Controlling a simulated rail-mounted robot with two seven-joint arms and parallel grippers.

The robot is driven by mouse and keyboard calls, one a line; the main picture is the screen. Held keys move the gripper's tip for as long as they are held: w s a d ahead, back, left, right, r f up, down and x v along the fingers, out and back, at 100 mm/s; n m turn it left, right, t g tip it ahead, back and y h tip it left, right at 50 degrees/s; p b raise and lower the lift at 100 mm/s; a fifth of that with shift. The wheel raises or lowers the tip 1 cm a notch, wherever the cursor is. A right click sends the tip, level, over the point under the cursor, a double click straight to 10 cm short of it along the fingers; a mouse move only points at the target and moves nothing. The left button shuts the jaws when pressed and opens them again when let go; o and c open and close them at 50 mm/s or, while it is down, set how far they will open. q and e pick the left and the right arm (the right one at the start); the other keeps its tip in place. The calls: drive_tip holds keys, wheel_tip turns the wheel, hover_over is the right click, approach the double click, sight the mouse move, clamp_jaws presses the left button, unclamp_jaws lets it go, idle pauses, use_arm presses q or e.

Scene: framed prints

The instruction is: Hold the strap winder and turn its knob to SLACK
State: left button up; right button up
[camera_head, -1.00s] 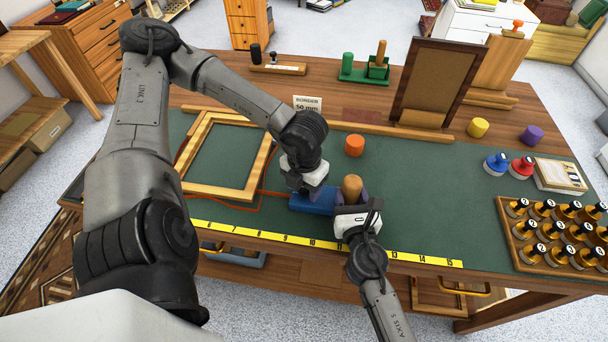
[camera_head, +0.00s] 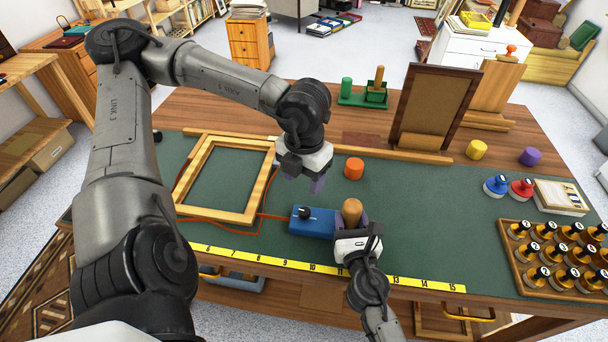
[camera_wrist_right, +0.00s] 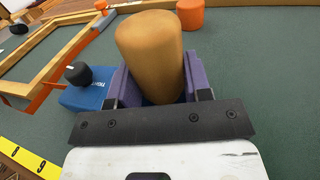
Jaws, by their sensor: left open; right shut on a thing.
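The strap winder (camera_head: 322,226) is a blue box with a black knob (camera_head: 304,213) on its left part and an upright wooden handle (camera_head: 352,211) at its right end. My right gripper (camera_head: 354,224) is shut on this handle; the right wrist view shows the handle (camera_wrist_right: 152,58) between purple finger pads, with the winder body (camera_wrist_right: 88,98) and knob (camera_wrist_right: 77,74) beyond at left. The knob's pointing is too small to read. My left gripper (camera_head: 305,180) is open and empty, above and behind the knob, clear of it.
An orange strap (camera_head: 266,216) runs from the winder to a wooden frame (camera_head: 178,193) on the green mat. An orange cylinder (camera_head: 353,168) stands behind the winder. A yellow ruler strip (camera_head: 285,263) lines the front edge. A rack of stamps (camera_head: 510,236) sits at right.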

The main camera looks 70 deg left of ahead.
drive_tip(key=o, duration=1.3)
drive_tip(key=v, duration=1.2)
